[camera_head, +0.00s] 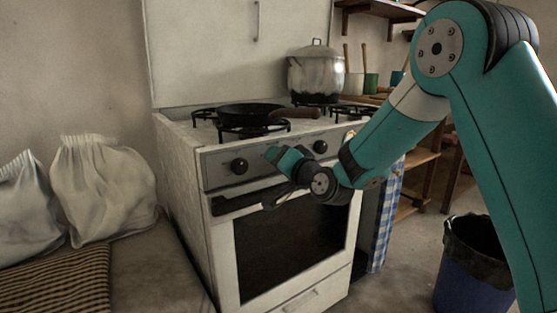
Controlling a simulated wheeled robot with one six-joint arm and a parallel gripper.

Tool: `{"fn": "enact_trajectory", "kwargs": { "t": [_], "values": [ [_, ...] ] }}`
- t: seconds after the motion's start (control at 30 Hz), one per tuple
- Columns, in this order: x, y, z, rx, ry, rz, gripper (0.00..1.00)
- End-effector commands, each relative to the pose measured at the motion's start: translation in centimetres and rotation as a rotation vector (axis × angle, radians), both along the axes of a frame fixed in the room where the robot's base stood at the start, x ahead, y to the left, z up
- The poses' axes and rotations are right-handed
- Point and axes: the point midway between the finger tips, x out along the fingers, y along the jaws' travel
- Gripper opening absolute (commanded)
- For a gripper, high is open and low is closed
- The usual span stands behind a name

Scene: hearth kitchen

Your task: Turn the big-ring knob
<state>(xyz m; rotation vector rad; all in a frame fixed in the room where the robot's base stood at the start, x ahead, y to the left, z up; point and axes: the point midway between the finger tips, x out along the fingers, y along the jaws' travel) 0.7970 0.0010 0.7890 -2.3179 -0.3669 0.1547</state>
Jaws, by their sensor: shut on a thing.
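The white stove has a grey front panel (217,173) with a row of dark round knobs. One knob (239,166) shows clear at the left, and another knob (320,147) shows to the right of my gripper. My gripper (279,160) is at the panel between these two, shut on what appears to be the big-ring knob. That knob is hidden behind the jaws and wrist, so its turn angle cannot be seen.
A black pan (245,115) sits on a front burner, its handle pointing right. A steel pot (316,76) stands behind it. The oven door (285,245) is closed below my wrist. White sacks (103,185) lie left; a blue bin (468,280) stands right.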

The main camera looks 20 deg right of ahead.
Motion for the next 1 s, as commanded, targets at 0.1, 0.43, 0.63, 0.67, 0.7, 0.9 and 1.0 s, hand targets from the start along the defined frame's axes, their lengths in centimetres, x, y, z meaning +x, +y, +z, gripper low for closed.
{"fn": "enact_trajectory", "kwargs": {
  "t": [0.1,0.43,0.63,0.67,0.7,0.9,1.0],
  "values": [
    [-0.1,0.0,-0.2,0.002,0.005,0.0,0.17],
    [0.0,0.0,-0.1,0.001,0.003,0.001,0.67],
    [-0.4,-0.1,-0.1,0.001,0.003,0.001,0.67],
    [-0.6,-0.2,-0.1,0.001,0.003,0.001,0.67],
    [-1.1,-0.4,-0.1,0.0,0.002,0.001,0.67],
    [-5.1,-1.8,-0.4,0.002,0.003,-0.004,0.67],
    [-7.6,-2.6,-0.5,0.003,0.002,-0.005,0.67]
  ]
}}
